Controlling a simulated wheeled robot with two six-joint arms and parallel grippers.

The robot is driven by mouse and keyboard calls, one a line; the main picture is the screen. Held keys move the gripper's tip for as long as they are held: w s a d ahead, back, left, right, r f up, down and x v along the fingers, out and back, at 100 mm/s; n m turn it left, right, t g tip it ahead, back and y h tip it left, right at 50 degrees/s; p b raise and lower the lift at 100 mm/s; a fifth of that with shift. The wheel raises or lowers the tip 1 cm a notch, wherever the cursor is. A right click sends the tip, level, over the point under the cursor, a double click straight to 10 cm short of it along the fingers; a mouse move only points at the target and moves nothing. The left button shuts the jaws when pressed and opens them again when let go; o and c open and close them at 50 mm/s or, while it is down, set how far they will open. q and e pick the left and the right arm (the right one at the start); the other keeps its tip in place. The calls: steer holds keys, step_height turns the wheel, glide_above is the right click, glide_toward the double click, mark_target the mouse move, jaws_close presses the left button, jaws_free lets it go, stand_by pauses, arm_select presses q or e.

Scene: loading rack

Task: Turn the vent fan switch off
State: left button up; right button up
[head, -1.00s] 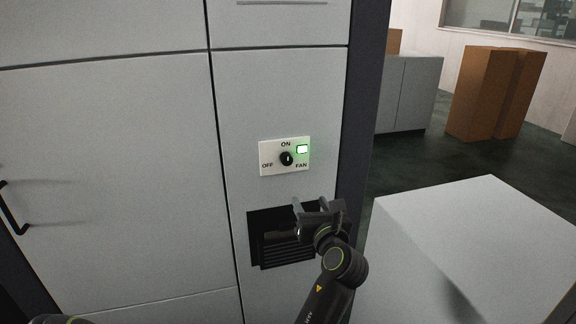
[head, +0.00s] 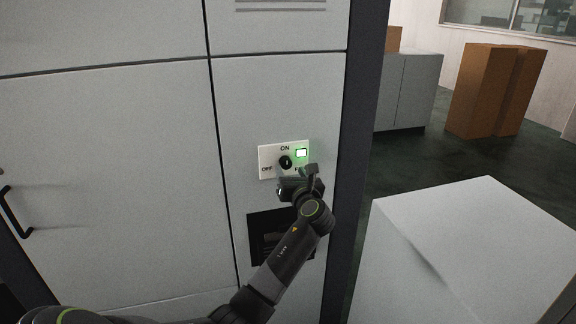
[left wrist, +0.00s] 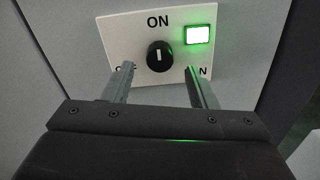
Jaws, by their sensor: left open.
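The fan switch is a black round knob (head: 285,162) on a white plate (head: 265,158) marked ON, OFF and FAN. In the left wrist view the knob (left wrist: 160,56) has its white mark pointing up toward ON. The green lamp (head: 301,153) beside it is lit; it also shows in the left wrist view (left wrist: 199,34). My left gripper (head: 297,177) is just below the plate. In the left wrist view its open fingers (left wrist: 160,82) stand to either side below the knob, with nothing between them, partly covering the OFF and FAN words. My right gripper is not in view.
A dark vent (head: 257,240) sits in the panel below the switch, partly behind my arm. A white box (head: 480,240) stands at the right. Brown boxes (head: 485,90) and a grey cabinet (head: 408,92) are farther back. A door handle (head: 14,212) is at the left.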

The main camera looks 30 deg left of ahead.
mark_target(287, 166)
arm_select(q)
steer(key=shift+x, duration=1.7)
steer(key=c, duration=1)
